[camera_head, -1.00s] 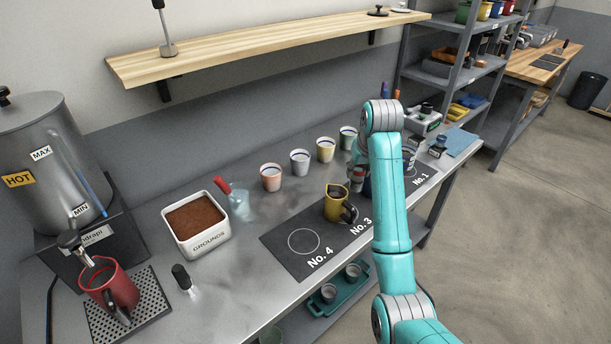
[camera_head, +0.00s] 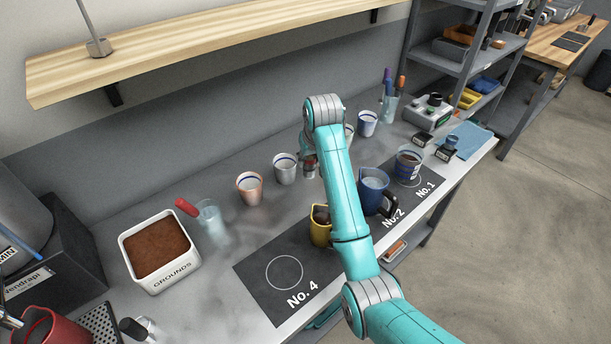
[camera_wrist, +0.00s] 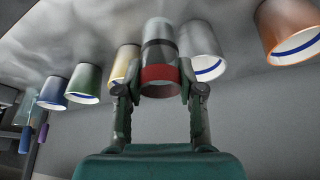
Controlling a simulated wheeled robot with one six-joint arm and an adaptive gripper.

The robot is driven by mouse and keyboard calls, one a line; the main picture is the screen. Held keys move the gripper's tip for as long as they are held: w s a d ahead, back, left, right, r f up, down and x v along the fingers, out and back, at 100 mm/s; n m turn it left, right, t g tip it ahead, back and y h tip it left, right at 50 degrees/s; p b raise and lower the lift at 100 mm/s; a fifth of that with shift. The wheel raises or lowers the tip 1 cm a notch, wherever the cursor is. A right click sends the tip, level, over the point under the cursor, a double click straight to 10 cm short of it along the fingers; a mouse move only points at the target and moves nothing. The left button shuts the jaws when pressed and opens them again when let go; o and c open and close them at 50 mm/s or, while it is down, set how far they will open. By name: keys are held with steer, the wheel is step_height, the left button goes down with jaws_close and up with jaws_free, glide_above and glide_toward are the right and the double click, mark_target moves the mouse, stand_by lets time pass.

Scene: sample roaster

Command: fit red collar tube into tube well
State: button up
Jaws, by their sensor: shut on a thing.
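My gripper (camera_wrist: 160,92) is shut on the red collar tube (camera_wrist: 160,70), a clear-grey cylinder with a dark band and a red collar. In the wrist view the tube lies between the two fingers with the collar at their tips. In the head view my gripper (camera_head: 309,165) is above the bench beside the row of cups, and the tube is mostly hidden. A grey instrument box (camera_head: 431,112) with dark knobs stands at the bench's right back; I cannot tell whether the tube well is in it.
Several cups stand along the back, including a pink one (camera_head: 249,187) and a grey one (camera_head: 285,169). A white grounds bin (camera_head: 160,250) is at left.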

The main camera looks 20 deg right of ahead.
mark_target(310, 172)
steer(key=shift+f, duration=2.75)
steer(key=shift+f, duration=0.1)
steer(key=o, duration=1.2)
steer(key=shift+c, duration=0.2)
